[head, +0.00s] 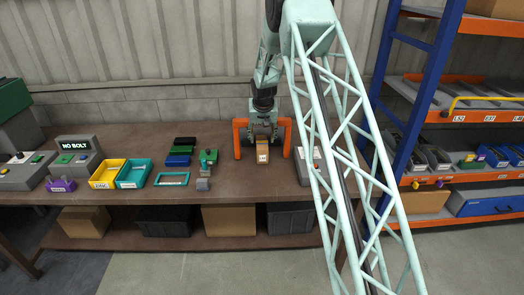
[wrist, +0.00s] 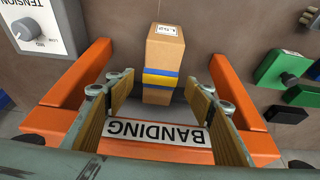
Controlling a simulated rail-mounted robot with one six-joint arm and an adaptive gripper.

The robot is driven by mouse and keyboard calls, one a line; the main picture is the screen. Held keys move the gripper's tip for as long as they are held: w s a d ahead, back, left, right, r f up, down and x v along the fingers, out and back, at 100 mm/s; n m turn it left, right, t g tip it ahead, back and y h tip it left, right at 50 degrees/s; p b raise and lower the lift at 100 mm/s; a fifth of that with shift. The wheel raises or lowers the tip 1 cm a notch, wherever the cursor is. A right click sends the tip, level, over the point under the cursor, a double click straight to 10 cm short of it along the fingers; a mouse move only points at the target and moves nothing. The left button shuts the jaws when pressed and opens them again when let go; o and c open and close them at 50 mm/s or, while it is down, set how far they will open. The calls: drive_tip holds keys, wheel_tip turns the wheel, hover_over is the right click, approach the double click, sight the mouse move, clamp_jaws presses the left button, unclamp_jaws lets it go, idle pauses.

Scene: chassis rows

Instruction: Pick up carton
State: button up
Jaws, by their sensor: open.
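The carton (head: 262,150) is a small brown box on the brown workbench, within the orange banding frame. In the wrist view the carton (wrist: 164,52) has a white label on its top and a blue and a yellow band around its side. My gripper (head: 262,132) is above the carton at the orange frame. In the wrist view my gripper (wrist: 162,100) is open, with one finger to each side and the carton between and beyond them. Nothing is held.
The orange banding frame (wrist: 258,128) surrounds my fingers closely on both sides. A grey tension box (wrist: 40,25) stands beside it. Green and black parts (wrist: 290,70) lie on the other side. Yellow (head: 107,174) and teal bins (head: 134,174) stand farther left on the bench.

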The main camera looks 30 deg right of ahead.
sight(262, 142)
drive_tip(key=shift+x, duration=2.5)
drive_tip(key=shift+f+b, duration=0.2)
drive_tip(key=shift+b, duration=0.15)
drive_tip(key=shift+c, duration=0.9)
drive_tip(key=c, duration=1.1)
drive_tip(key=shift+r+p, duration=0.25)
drive_tip(key=shift+p, duration=0.05)
drive_tip(key=shift+r, duration=0.1)
drive_tip(key=shift+s+a+r, duration=0.15)
drive_tip(key=shift+r, duration=0.05)
drive_tip(key=s+a+r, duration=0.1)
drive_tip(key=s+r, duration=0.1)
drive_tip(key=s, duration=0.2)
drive_tip(key=s+a+r, duration=0.2)
drive_tip(key=s+r, duration=0.1)
drive_tip(key=s, duration=0.1)
drive_tip(key=s+a+r, duration=0.2)
drive_tip(key=s, duration=0.2)
drive_tip(key=shift+s+a+r+b, duration=0.15)
drive_tip(key=shift+s+r+b, duration=0.1)
drive_tip(key=shift+b, duration=0.1)
